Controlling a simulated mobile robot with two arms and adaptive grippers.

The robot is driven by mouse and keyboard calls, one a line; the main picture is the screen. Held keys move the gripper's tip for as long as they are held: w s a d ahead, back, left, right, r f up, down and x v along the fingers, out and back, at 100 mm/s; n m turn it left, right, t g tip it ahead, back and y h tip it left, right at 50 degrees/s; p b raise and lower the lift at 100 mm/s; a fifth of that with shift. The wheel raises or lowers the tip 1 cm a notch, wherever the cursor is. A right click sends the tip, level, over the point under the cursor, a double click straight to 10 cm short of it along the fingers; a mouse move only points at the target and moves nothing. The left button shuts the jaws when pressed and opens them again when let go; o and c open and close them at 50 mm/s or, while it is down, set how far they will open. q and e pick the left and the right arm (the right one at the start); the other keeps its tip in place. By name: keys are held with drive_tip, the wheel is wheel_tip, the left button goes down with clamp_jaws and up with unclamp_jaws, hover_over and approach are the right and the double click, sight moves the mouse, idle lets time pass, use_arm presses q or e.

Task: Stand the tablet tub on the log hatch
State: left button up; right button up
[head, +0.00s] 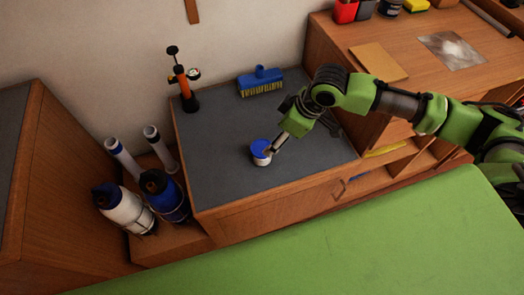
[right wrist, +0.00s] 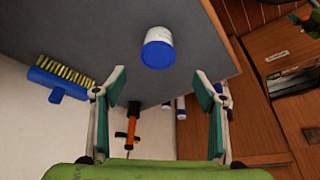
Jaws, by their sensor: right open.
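The tablet tub (head: 261,156), a small white tub with a blue lid, stands upright on the grey counter top near its front edge. In the right wrist view the tub (right wrist: 158,40) lies ahead, centred between the fingers and slightly beyond their tips. My right gripper (head: 274,144) is open and empty, close at the tub's right side; I cannot tell whether it touches. It also shows open in the right wrist view (right wrist: 160,76). A light wooden square panel (head: 378,61) lies on the higher wooden top at right; it may be the log hatch. My left gripper is out of view.
A blue brush (head: 260,80) and an orange-black pump (head: 183,82) stand at the back of the grey top (head: 225,135). Bottles (head: 128,209) and white tubes stand left, lower down. A clear sheet (head: 452,49) lies right of the panel. A green surface (head: 330,250) fills the foreground.

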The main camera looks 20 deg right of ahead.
drive_tip(key=x, duration=0.8)
drive_tip(key=shift+d+f, duration=0.1)
drive_tip(key=shift+b+x, duration=0.3)
drive_tip(key=shift+x, duration=2.45)
drive_tip(key=shift+d, duration=0.2)
drive_tip(key=c, duration=1.2)
